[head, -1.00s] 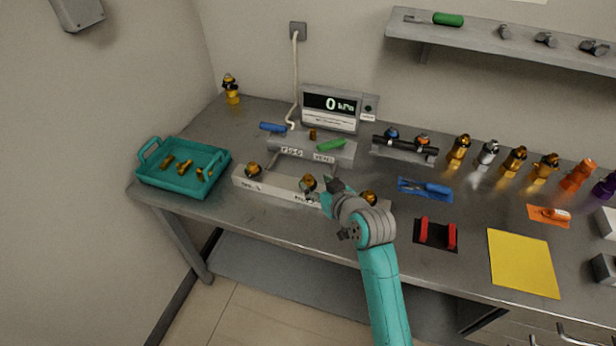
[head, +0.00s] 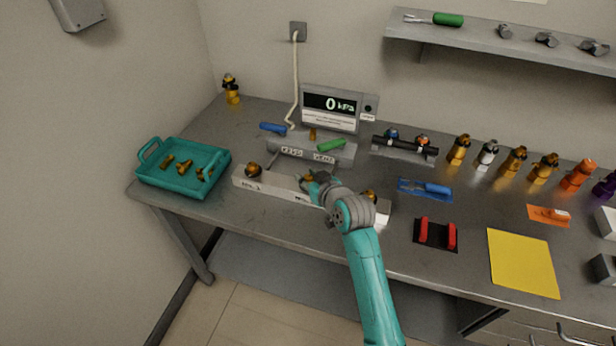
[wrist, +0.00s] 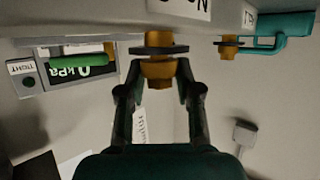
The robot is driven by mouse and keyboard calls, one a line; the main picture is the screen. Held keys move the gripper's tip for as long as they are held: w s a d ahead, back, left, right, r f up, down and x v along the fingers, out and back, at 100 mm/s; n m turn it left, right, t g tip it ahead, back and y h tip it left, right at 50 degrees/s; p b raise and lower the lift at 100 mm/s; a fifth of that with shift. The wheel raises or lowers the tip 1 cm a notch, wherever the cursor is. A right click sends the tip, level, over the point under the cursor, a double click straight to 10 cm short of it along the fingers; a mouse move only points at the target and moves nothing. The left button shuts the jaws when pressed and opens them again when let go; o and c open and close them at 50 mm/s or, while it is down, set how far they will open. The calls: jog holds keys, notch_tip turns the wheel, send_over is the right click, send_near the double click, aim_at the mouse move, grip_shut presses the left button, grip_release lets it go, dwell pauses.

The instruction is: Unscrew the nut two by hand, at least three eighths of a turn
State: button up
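The long pale block (head: 278,187) on the bench carries brass fittings in a row. The middle fitting, taken as nut two (head: 307,178), is partly hidden by my gripper (head: 314,181) in the head view. In the wrist view the brass nut (wrist: 158,70) lies between my gripper's fingertips (wrist: 158,74), below a dark ring. One finger stands on each side of it, with what look like narrow gaps, so the gripper appears open around the nut. Contact is hard to judge. The block's label is cut off at the wrist view's top edge.
The left fitting (head: 253,170) and right fitting (head: 369,196) flank the middle one. Behind are a grey rig with blue and green handles (head: 331,145) and a gauge reading 0 kPa (head: 330,104). A teal tray (head: 153,181) holds brass parts at left. A red-and-black holder (head: 436,235) lies right.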

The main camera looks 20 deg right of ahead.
grip_shut()
jog(key=shift+d+n+g+y, duration=0.1)
jog(key=shift+n+g+y, duration=0.4)
jog(key=shift+n+y, duration=0.85)
jog(key=shift+f+n+g+y, duration=0.1)
jog(key=shift+n+g+y, duration=0.5)
jog(key=shift+n+y, duration=0.5)
jog(key=o, duration=1.1)
grip_release()
jog(key=v, duration=1.2)
